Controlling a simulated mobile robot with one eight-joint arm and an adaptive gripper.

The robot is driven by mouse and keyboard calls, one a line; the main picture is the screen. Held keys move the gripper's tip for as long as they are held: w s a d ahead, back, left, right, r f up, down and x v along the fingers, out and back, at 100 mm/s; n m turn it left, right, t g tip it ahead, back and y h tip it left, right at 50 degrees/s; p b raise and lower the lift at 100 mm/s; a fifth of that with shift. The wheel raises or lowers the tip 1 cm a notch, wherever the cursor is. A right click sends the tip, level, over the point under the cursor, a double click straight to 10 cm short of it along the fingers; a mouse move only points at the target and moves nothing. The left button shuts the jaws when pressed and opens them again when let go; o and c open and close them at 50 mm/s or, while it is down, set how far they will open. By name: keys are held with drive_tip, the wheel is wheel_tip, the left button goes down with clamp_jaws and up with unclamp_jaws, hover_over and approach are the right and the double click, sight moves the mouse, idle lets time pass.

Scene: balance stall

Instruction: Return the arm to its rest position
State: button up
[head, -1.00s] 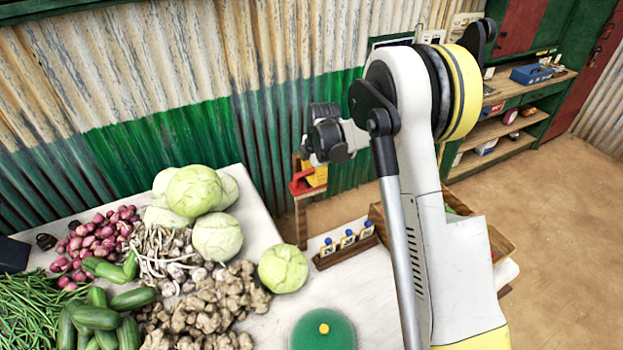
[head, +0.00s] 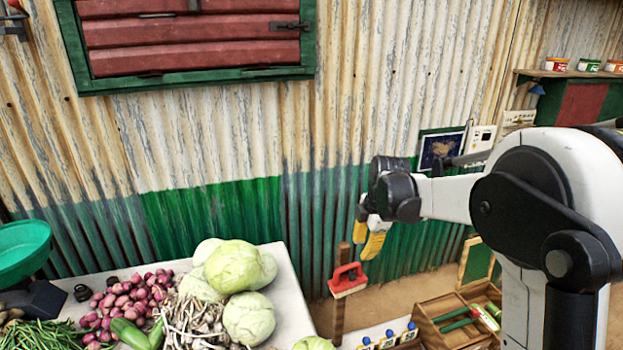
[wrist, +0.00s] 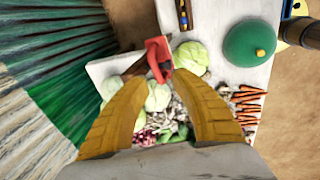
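My arm is at the right of the head view, its wrist reaching left in front of the corrugated wall. My gripper (head: 368,238) hangs from it with yellow fingers pointing down. In the wrist view my gripper (wrist: 161,80) has its two fingers spread apart, with nothing held between them. A red-handled tool (head: 347,280) is below the gripper in the head view, by a wooden post. The red tool (wrist: 158,58) also shows beyond the fingertips in the wrist view, apparently apart from them.
The white table (head: 292,302) bears cabbages (head: 233,266), red onions (head: 125,298) and other vegetables. A wooden crate (head: 455,318) stands at lower right. A green pan (head: 22,250) is at far left. The wrist view shows a green dome (wrist: 248,50) and carrots (wrist: 247,100).

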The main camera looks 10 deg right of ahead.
drive_tip(key=s+a+f+m+t+b, duration=0.15)
drive_tip(key=s+f+m+b, duration=0.25)
drive_tip(key=s+m+b, duration=0.75)
drive_tip(key=s+f+m+t+h+b, duration=0.1)
drive_tip(key=s+f+m+t+b, duration=0.2)
drive_tip(key=s+f+m+b, duration=0.5)
drive_tip(key=s+f+b, duration=0.4)
drive_tip(key=s+f, duration=0.1)
drive_tip(key=s, duration=0.5)
drive_tip(key=shift+a+f+b, duration=0.15)
drive_tip(key=shift+f+b, duration=0.15)
drive_tip(key=shift+f, duration=0.1)
